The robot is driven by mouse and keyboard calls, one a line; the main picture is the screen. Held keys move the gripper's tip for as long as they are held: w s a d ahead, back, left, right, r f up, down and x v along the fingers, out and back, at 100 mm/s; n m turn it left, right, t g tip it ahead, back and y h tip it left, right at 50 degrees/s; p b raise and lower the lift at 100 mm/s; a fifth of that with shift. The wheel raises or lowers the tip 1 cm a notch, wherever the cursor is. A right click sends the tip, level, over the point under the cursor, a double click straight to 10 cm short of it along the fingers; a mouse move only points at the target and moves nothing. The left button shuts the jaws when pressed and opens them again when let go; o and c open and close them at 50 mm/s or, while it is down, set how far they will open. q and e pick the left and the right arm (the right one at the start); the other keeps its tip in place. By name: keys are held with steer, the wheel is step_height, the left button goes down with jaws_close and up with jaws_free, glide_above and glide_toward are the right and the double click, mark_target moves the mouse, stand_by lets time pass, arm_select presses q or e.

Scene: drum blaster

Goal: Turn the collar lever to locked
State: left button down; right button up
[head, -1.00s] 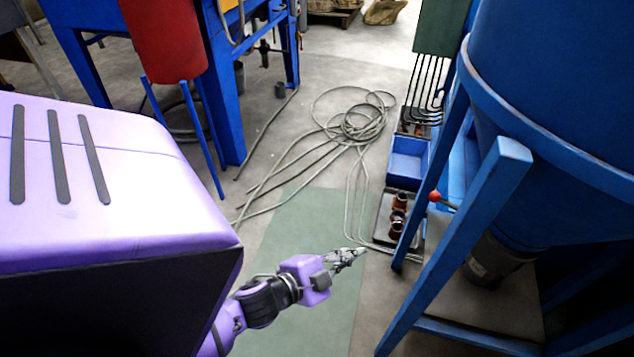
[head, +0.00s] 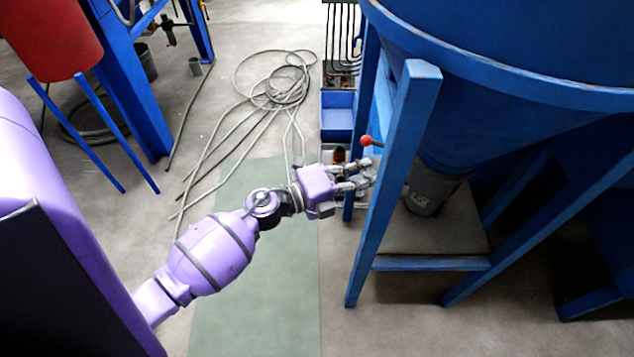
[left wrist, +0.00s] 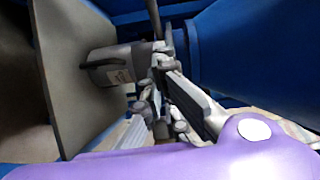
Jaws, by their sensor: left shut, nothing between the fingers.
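The lever's red ball knob (head: 366,140) shows in the head view beside the front blue leg of the hopper stand. The leg hides most of its rod. The grey collar (head: 434,190) sits under the blue cone; a grey cylinder with a label, likely the same part, shows in the left wrist view (left wrist: 108,66). A dark rod (left wrist: 154,18) comes down from the top there, near the fingers; I cannot tell if they touch. My left gripper (head: 368,174) is shut and empty, just below the knob in the picture, by the blue leg. My right gripper is out of view.
The blue stand leg (head: 398,150) stands close to my left gripper, and a lower crossbar (head: 430,263) runs between legs. A blue bin (head: 337,115) is behind. A hose coil (head: 275,85) lies on the floor. The green mat (head: 255,300) is clear.

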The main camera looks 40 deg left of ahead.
arm_select(q)
steer(key=shift+w+a+f+b, duration=0.1)
steer(key=shift+w+b, duration=0.2)
steer(key=shift+w, duration=0.95)
steer(key=shift+w+a+f+b, duration=0.1)
steer(key=shift+w+b, duration=0.2)
steer(key=shift+w, duration=0.95)
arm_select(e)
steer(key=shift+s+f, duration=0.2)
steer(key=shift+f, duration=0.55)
arm_select(q)
steer(key=shift+w, duration=0.1)
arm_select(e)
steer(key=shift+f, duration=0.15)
arm_select(q)
steer(key=w+a+m+g+h+b, duration=0.2)
steer(key=w+m+g+h+b, duration=0.3)
steer(key=w+b, duration=0.5)
steer(key=shift+w+a+m+g+h+b, duration=0.3)
steer(key=shift+w+a+g+h, duration=0.1)
steer(key=shift+w+g+h, duration=0.1)
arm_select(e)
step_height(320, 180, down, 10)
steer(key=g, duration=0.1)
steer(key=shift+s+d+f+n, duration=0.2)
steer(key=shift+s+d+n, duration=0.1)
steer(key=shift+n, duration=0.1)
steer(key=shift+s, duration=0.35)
